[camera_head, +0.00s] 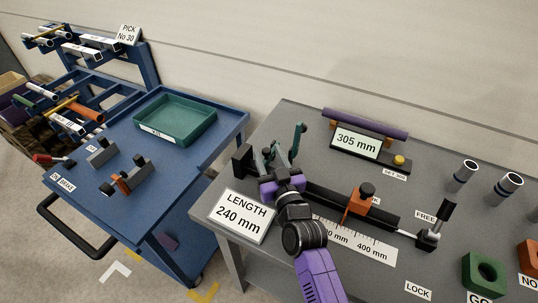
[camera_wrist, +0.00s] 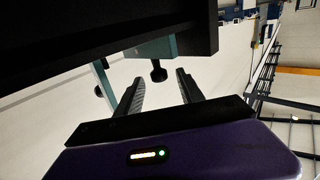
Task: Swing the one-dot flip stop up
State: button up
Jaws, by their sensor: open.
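Dark green flip stops stand at the left end of the black rail on the grey bench. One arm (camera_head: 298,140) points up, and a lower green part (camera_head: 268,154) sits left of it. I cannot make out dots on either. My gripper (camera_head: 272,172) is at that end of the rail, partly covering the stops. In the wrist view my gripper (camera_wrist: 158,84) is open, with a black knob (camera_wrist: 158,73) on a teal part (camera_wrist: 150,50) showing between its fingertips. I cannot tell whether they touch. Another teal arm (camera_wrist: 103,78) shows to the left.
An orange slider (camera_head: 359,204) sits on the rail (camera_head: 320,196), with a lever (camera_head: 437,225) at the right end. A "LENGTH 240 mm" sign (camera_head: 243,216) stands close in front. A blue cart (camera_head: 95,190) stands left.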

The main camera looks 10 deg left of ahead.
grip_shut()
dwell(1.4)
